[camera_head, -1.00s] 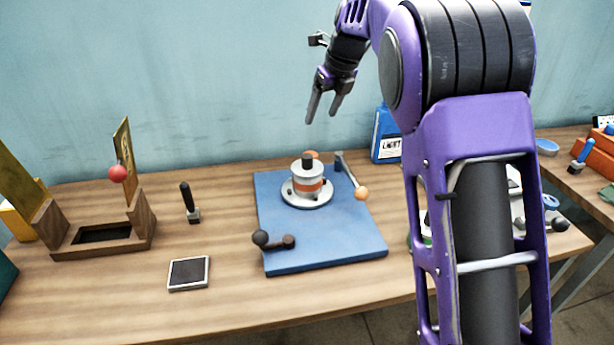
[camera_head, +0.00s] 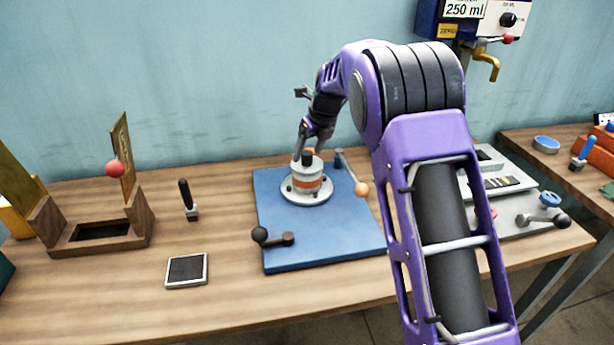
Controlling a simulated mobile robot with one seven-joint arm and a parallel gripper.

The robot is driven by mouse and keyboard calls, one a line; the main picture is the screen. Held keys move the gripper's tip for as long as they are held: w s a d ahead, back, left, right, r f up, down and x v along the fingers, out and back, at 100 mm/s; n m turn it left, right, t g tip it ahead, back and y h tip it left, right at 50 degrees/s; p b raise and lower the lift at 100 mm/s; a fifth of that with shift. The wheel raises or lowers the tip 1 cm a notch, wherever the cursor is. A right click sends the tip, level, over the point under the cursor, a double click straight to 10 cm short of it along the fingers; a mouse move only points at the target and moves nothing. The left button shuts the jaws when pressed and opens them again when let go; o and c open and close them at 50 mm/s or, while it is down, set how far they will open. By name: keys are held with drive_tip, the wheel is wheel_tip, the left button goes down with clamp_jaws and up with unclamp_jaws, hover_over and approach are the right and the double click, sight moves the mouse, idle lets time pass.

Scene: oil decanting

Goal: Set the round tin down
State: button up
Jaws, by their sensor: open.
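A round pale cylinder (camera_head: 307,184) with an orange band and a black knob on top looks like the round tin. It stands upright on a white round base on the blue board (camera_head: 325,242). My gripper (camera_head: 308,155) points down at the top of the cylinder, with its fingers apart close to the black knob. It is open. I cannot tell whether the fingers touch the knob or the cylinder. No other round tin is clear in this view.
A lever with an orange ball (camera_head: 361,189) and a crank with a black ball (camera_head: 260,234) are on the board. A wooden frame (camera_head: 100,235) stands left. A dispenser with a brass tap (camera_head: 487,65) is back right.

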drive_tip(key=shift+x, duration=1.1)
clamp_jaws()
drive_tip(key=shift+r, duration=0.1)
idle(0.4)
